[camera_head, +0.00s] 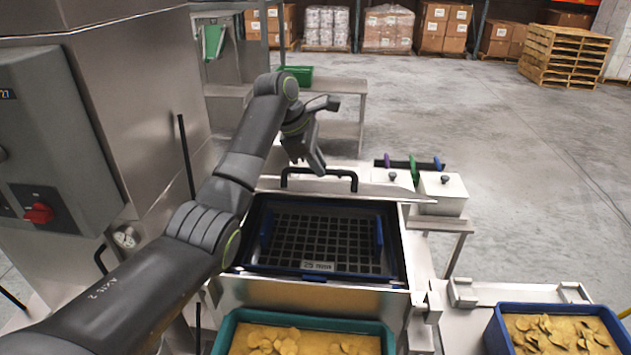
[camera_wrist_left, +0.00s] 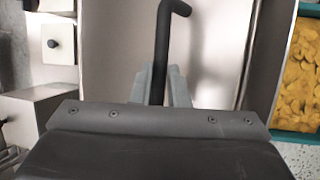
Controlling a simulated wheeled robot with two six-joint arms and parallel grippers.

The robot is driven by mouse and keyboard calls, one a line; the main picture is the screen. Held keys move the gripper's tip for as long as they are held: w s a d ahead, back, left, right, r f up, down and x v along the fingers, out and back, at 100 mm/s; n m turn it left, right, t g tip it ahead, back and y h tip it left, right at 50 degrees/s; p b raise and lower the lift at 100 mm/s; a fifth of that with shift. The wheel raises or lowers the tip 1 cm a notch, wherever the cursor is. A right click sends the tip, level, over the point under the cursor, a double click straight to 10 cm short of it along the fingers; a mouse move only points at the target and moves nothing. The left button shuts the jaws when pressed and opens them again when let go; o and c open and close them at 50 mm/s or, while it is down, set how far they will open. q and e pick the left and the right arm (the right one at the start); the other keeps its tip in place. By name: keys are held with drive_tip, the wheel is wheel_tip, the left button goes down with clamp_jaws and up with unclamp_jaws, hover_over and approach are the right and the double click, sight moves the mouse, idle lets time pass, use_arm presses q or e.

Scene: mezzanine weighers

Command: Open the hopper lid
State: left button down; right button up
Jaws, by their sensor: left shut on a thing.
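The steel hopper (camera_head: 315,295) stands in the middle of the head view. Its mouth is uncovered there, and a dark grate (camera_head: 322,240) with a "25 mm" label shows inside. A black bar handle (camera_head: 346,174) rises at the hopper's far edge. My left gripper (camera_head: 318,168) is at this handle, pointing down. In the left wrist view its fingers (camera_wrist_left: 164,88) are shut around the handle (camera_wrist_left: 162,45), over plain steel. The lid panel itself is seen too steeply in the head view to tell its angle. My right gripper is out of view.
A teal tray of chips (camera_head: 232,323) stands in front of the hopper, and a blue tray (camera_head: 504,335) at right. Small lidded steel boxes (camera_head: 442,196) stand right of the handle. A steel control cabinet (camera_head: 135,100) rises at left. The floor (camera_head: 510,150) is clear.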

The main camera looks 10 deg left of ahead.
use_arm(q)
drive_tip(key=shift+w+r, duration=0.9)
drive_tip(key=shift+w, duration=0.15)
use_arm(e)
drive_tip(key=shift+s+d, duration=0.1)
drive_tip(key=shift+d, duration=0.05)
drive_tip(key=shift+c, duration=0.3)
